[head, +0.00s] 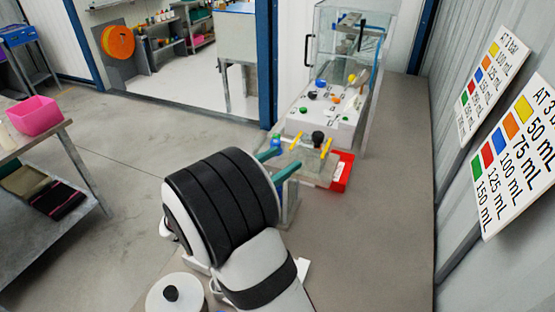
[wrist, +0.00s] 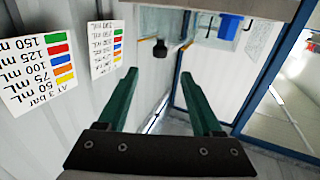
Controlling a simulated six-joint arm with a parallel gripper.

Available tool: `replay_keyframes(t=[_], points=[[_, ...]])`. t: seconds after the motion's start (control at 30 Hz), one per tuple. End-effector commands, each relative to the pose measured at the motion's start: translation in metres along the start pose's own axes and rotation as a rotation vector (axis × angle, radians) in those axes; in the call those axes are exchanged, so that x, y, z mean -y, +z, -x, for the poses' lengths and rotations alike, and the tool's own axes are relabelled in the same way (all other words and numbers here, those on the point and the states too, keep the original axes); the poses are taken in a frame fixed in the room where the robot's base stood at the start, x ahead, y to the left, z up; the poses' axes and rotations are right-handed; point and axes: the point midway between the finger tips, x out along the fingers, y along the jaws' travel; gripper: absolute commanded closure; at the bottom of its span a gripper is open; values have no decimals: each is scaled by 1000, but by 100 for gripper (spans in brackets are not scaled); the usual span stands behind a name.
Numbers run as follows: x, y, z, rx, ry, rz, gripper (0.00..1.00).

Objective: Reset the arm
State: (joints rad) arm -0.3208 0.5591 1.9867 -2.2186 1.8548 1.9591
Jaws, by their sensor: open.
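My gripper (head: 284,160) shows in the head view as two green fingers beyond the big black-and-white joint of my arm. The fingers point towards the white bench with the coloured knobs. In the wrist view my gripper (wrist: 159,76) has its two green fingers wide apart and nothing between them. My arm hides part of the gripper's body in the head view.
A white panel with coloured knobs (head: 322,106) and a clear-walled cabinet (head: 345,35) stand ahead, with a red tray (head: 343,172) in front. Volume signs (head: 515,155) are on the right wall. A bench with a pink bin (head: 33,116) is left. Floor (head: 130,150) between is clear.

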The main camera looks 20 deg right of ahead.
Motion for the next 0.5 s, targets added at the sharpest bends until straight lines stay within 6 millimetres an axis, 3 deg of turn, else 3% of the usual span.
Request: replay_keyframes(t=[0.17, 0.23, 0.27, 0.37, 0.4, 0.47, 0.5], points=[[-2, 0, -1, 3, 5, 4, 33], [-19, -2, -4, 44, 55, 49, 33], [-34, -3, -6, 86, 98, 88, 33], [-119, 3, 1, 383, 273, 305, 33], [-159, 12, 16, 571, 312, 402, 33], [-207, 30, 52, 882, 286, 518, 33], [-228, 42, 82, 1076, 211, 565, 33]])
